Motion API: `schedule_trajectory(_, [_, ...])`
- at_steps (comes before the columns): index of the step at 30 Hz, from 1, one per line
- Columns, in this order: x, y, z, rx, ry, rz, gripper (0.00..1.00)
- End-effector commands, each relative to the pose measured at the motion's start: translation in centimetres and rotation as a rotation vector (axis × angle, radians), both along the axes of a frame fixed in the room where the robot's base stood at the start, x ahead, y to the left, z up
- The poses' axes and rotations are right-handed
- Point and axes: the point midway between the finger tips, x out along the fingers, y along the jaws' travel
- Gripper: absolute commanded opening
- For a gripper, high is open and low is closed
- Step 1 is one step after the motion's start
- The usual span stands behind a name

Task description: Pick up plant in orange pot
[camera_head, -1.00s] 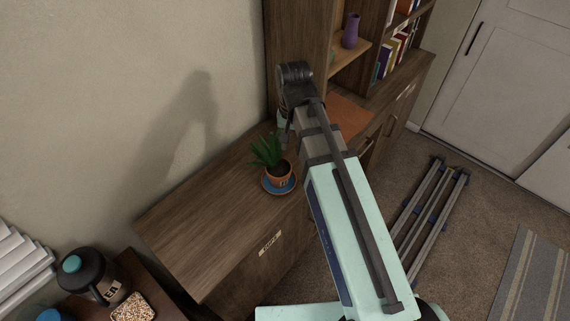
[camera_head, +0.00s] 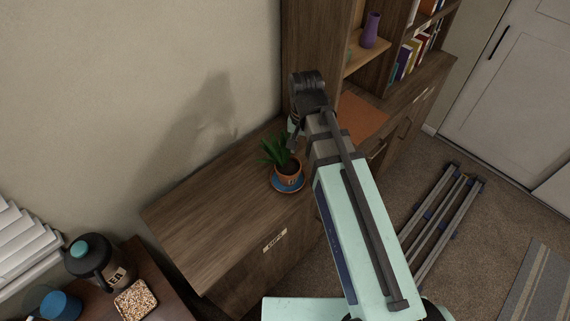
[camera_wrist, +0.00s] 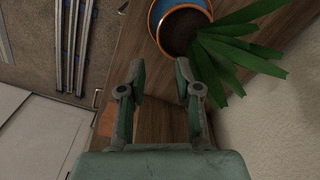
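The plant (camera_head: 274,150) has green pointed leaves and stands upright in an orange pot (camera_head: 289,175) on a blue saucer (camera_head: 288,186) on the wooden cabinet top. In the wrist view the orange pot (camera_wrist: 158,37) is at the top centre, with leaves (camera_wrist: 238,52) spreading to the right. My gripper (camera_wrist: 157,72) is open, its two fingers apart with nothing between them, pointing toward the pot and short of it. In the head view my arm hides most of the gripper, which is close beside the plant.
A bookshelf with a purple vase (camera_head: 370,30) and books rises behind my arm. A dark jug (camera_head: 90,258) and a container of grains (camera_head: 136,299) stand at lower left. The cabinet top left of the plant is clear.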

Motion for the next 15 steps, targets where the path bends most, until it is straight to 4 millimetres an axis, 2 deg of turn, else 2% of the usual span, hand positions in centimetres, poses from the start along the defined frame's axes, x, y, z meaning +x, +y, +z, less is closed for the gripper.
schedule_trajectory(7, [0.0,0.0,-2.9,-0.001,0.001,0.000,0.33])
schedule_trajectory(15, [0.0,0.0,-3.9,0.000,0.000,0.000,0.33])
